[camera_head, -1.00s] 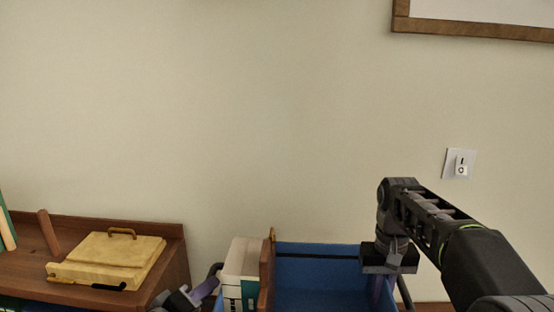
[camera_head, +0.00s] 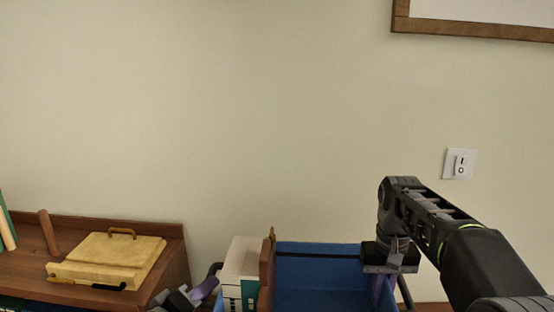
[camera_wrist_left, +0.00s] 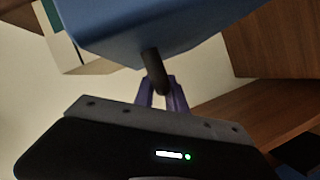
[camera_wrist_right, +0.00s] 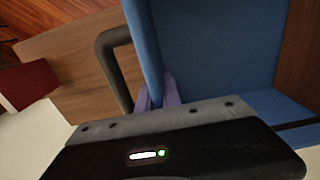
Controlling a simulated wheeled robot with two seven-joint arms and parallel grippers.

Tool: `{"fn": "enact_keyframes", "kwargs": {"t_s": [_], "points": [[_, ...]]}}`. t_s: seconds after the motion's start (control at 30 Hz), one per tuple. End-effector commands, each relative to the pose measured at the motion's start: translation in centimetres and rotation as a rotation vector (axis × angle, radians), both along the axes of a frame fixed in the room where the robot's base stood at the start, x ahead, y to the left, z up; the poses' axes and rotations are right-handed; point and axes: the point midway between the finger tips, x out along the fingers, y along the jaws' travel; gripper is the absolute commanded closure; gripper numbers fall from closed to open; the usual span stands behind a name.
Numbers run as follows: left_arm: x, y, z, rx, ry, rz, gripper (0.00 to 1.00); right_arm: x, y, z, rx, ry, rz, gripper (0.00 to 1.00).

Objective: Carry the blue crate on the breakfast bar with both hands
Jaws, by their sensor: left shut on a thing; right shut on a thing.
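The blue crate (camera_head: 318,278) is at the bottom middle of the head view, its lower part cut off by the frame. A white and teal box (camera_head: 240,275) and a brown wooden piece (camera_head: 267,275) stand at its left side. My left gripper (camera_head: 207,290) is at the crate's left end; in the left wrist view its purple fingers (camera_wrist_left: 163,94) are shut on a dark handle (camera_wrist_left: 152,65) of the crate (camera_wrist_left: 150,30). My right gripper (camera_head: 384,290) points down at the right end; in the right wrist view its fingers (camera_wrist_right: 157,92) are shut at the crate's side, by a dark handle (camera_wrist_right: 108,65).
A wooden shelf unit (camera_head: 178,262) stands at the left with a yellow case (camera_head: 110,262) on top. The plain wall behind holds a switch (camera_head: 459,164) and a framed board (camera_head: 480,18). The wall area above the crate is clear.

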Motion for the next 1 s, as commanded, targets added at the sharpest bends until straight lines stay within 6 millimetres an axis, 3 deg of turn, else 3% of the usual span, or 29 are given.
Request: {"fn": "enact_keyframes", "kwargs": {"t_s": [0.37,1.0], "points": [[0.5,0.0,-1.0,-0.006,-0.010,-0.001,1.00,0.4,-0.1,-1.3,0.000,-0.004,0.000,1.00],[1.7,0.0,-6.9,-0.004,-0.009,0.000,1.00,1.6,-0.1,-7.1,0.000,-0.004,-0.001,1.00]]}}
